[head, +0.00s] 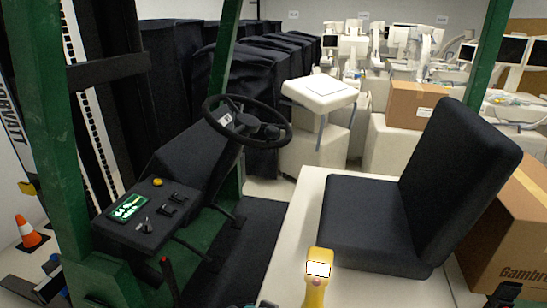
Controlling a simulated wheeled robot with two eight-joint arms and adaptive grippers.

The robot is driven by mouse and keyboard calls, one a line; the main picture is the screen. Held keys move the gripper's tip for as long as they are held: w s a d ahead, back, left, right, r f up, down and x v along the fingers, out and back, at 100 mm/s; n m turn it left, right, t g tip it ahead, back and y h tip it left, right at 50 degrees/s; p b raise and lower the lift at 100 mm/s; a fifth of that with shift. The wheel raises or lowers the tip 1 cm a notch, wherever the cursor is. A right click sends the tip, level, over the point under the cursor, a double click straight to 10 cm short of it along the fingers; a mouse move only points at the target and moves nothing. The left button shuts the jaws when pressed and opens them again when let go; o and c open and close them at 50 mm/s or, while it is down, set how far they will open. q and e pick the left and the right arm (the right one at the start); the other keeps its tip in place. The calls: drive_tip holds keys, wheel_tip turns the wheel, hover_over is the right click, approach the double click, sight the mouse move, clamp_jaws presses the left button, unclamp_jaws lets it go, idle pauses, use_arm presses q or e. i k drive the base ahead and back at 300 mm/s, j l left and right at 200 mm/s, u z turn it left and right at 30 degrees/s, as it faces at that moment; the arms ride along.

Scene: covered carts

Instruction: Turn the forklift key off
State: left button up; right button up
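The forklift key (146,227) appears as a small metallic piece on the dark dashboard panel (118,229), at the left of the head view. It is too small to tell which way it is turned. The panel also carries a lit green display (129,208), a yellow button (158,182) and black switches (168,210). Only a small grey-teal piece, probably of my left gripper (265,303), shows at the bottom edge, well right of the panel. A dark piece, probably of my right gripper (505,294), shows at the bottom right. Neither is near the key; their fingers cannot be made out.
A steering wheel (247,121) stands behind the panel. A black seat (368,215) is at right. A yellow handle (318,277) rises at bottom centre, and a red-tipped lever (166,266) stands below the panel. Green posts (48,130) frame the cab. A cardboard box (510,235) is at right.

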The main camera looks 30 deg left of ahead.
sight(147, 228)
drive_tip(key=l+u, duration=0.15)
drive_tip(key=u, duration=1.75)
drive_tip(key=k+j, duration=0.05)
drive_tip(key=j, duration=0.05)
